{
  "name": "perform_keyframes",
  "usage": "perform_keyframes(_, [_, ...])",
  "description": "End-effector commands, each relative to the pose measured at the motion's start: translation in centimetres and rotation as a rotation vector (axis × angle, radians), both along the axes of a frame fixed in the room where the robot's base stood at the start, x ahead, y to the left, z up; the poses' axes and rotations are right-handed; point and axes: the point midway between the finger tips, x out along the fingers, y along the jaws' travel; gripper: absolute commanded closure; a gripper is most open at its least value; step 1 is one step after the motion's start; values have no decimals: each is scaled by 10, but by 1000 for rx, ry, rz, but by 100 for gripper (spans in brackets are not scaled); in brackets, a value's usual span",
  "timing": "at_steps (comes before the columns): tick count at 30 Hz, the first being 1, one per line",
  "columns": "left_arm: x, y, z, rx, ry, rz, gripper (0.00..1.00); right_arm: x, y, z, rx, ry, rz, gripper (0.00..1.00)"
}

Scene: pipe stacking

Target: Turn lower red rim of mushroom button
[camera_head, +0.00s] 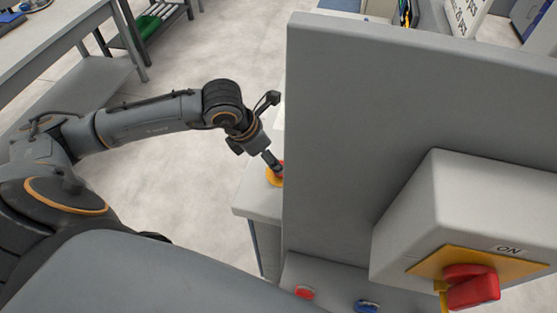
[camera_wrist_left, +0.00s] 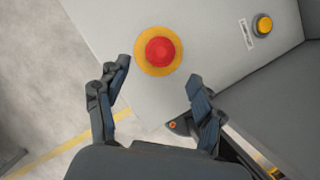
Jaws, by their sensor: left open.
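The mushroom button (camera_wrist_left: 160,51) is red and sits on a round yellow plate (camera_wrist_left: 145,67) in the left wrist view. In the head view, the yellow plate (camera_head: 271,178) shows only partly, behind the left gripper and beside the grey panel. My left gripper (camera_wrist_left: 160,73) is open and empty, with its fingers spread on either side of the button and a little short of it. In the head view, the left gripper (camera_head: 273,164) points down at the button; its fingers are partly hidden. The button's lower rim is hard to make out. My right gripper is not in view.
A tall grey panel (camera_head: 350,110) stands right of the left gripper. A box with a red rotary switch (camera_head: 470,286) marked ON is at the lower right. Red (camera_head: 304,292) and blue (camera_head: 367,305) buttons are below. A smaller yellow button (camera_wrist_left: 263,25) sits right of the mushroom button.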

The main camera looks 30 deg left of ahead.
Motion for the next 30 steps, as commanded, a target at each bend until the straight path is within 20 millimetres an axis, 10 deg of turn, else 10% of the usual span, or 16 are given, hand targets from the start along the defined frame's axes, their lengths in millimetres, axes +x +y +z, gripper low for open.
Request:
perform_keyframes(9, [17,-11,-48,-2,4,1,33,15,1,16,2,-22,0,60])
perform_keyframes(22, [20,-13,-59,-1,0,0,33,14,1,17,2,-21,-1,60])
perform_keyframes(30, [20,-12,-58,-1,0,0,86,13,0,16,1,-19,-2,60])
